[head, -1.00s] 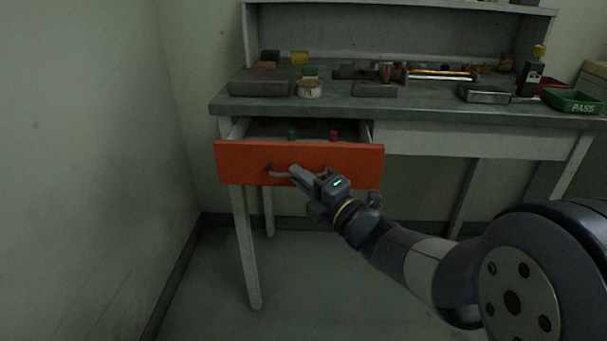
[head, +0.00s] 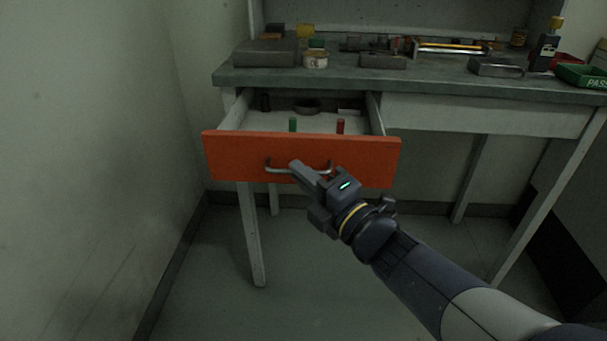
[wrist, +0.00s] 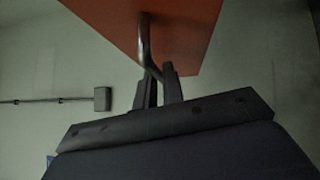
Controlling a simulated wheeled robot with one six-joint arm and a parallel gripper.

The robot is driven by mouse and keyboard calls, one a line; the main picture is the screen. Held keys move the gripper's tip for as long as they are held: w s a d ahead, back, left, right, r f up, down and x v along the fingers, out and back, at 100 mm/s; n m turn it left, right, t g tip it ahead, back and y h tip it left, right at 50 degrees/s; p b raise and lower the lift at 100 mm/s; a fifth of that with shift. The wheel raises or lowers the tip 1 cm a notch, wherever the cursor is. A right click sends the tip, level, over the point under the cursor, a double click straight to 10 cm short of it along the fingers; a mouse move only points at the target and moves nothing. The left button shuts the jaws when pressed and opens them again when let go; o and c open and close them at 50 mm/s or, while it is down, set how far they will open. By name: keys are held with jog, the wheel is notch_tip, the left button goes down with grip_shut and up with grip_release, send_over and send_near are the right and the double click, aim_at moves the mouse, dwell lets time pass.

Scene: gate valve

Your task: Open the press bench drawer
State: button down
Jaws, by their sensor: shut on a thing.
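The press bench drawer (head: 231,157) has an orange-red front and is pulled well out from under the bench top at its left end. Its metal bar handle (head: 277,170) runs across the front. My gripper (head: 303,172) is shut on the handle, near its middle. In the wrist view, the fingers (wrist: 158,85) close around the handle (wrist: 146,45) below the orange front (wrist: 185,30). Inside the drawer stand a green cylinder (head: 292,125) and a red cylinder (head: 340,126), with a dark ring (head: 307,106) and a dark small item (head: 265,102) farther back.
The bench top (head: 420,83) holds a grey block (head: 266,52), a white tin (head: 315,60), a metal tray (head: 496,67) and a green PASS tray (head: 585,75). A wall (head: 90,150) stands close on the left. The floor (head: 225,305) before the drawer is clear.

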jog(key=c, duration=1.5)
grip_release()
jog(key=shift+p+v, duration=1.1)
jog(key=shift+v, duration=4.3)
jog(key=shift+w, duration=0.1)
jog(key=shift+b+x, duration=1.1)
jog(key=shift+x, duration=4.3)
jog(key=shift+d, duration=0.1)
